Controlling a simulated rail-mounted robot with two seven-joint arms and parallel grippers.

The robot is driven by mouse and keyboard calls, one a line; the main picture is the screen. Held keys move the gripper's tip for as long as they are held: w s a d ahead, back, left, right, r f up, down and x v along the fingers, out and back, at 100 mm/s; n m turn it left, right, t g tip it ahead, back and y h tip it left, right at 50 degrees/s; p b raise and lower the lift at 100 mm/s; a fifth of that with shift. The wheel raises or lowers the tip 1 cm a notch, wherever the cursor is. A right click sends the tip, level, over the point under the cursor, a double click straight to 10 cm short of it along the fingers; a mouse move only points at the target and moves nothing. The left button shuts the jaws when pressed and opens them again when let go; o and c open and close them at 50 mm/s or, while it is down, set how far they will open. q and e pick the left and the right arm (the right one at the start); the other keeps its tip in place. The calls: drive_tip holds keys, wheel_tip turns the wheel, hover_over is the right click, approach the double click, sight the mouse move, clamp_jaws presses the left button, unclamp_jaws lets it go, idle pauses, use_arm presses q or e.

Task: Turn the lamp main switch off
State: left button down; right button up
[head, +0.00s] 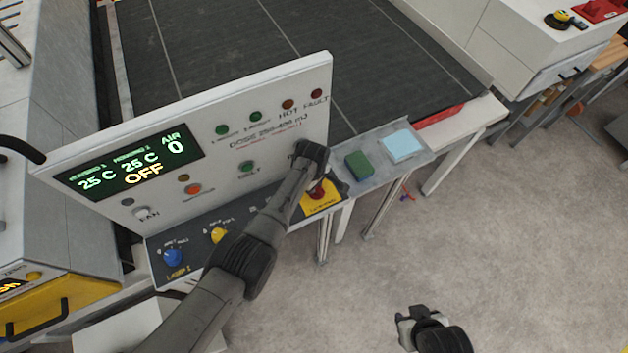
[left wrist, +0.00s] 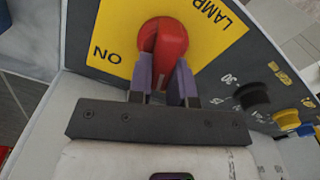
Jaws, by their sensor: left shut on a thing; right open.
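The lamp main switch is a red rotary knob (left wrist: 164,42) on a yellow plate (left wrist: 105,35) lettered "LAMP" and "ON" in the left wrist view. My left gripper (left wrist: 162,84) is shut on the knob, a finger on either side of its grip. In the head view the red knob (head: 318,190) and its yellow plate (head: 318,202) sit at the right end of the sloped lower panel. My left arm covers part of that panel and the left fingertips are mostly hidden. I cannot tell the knob's set position. My right gripper (head: 408,325) is open and empty above the floor.
Beside the switch, a blue knob (head: 173,257) and a yellow knob (head: 218,235) stand on the lower panel. The upright panel has a display (head: 130,165) reading "OFF". A green block (head: 359,166) and a pale blue pad (head: 403,145) lie on the ledge to the right.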

use_arm(q)
drive_tip(key=n, duration=0.2)
drive_tip(key=n+p, duration=0.1)
drive_tip(key=n, duration=0.1)
drive_tip(key=shift+s+a+r, duration=0.1)
drive_tip(key=shift+s+a, duration=0.05)
drive_tip(key=shift+s, duration=0.05)
drive_tip(key=shift+n, duration=0.3)
idle(0.3)
drive_tip(key=c, duration=1)
unclamp_jaws()
drive_tip(key=shift+s, duration=0.1)
drive_tip(key=shift+c, duration=0.2)
